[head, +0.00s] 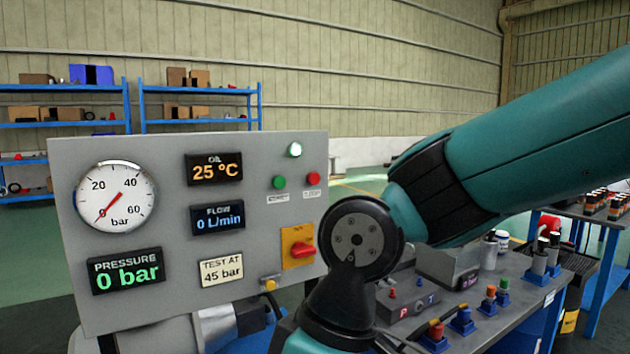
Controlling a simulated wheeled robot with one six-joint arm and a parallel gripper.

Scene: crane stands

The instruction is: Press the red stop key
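The grey control panel (150,305) stands upright at the left in the head view. A small round red key (313,179) is at its upper right, beside a green key (279,182). Each has a small label beneath, too small to read. My teal arm comes in from the right and bends down in front of the panel's right edge; it does not cover the red key. My gripper is not in view.
A red rotary handle (302,250) on a yellow plate sits below the keys. The gauge (115,197) points near zero; the pressure display (125,271) reads 0 bar. A workbench (520,290) with fittings stands at right. Blue shelves (200,122) are far behind.

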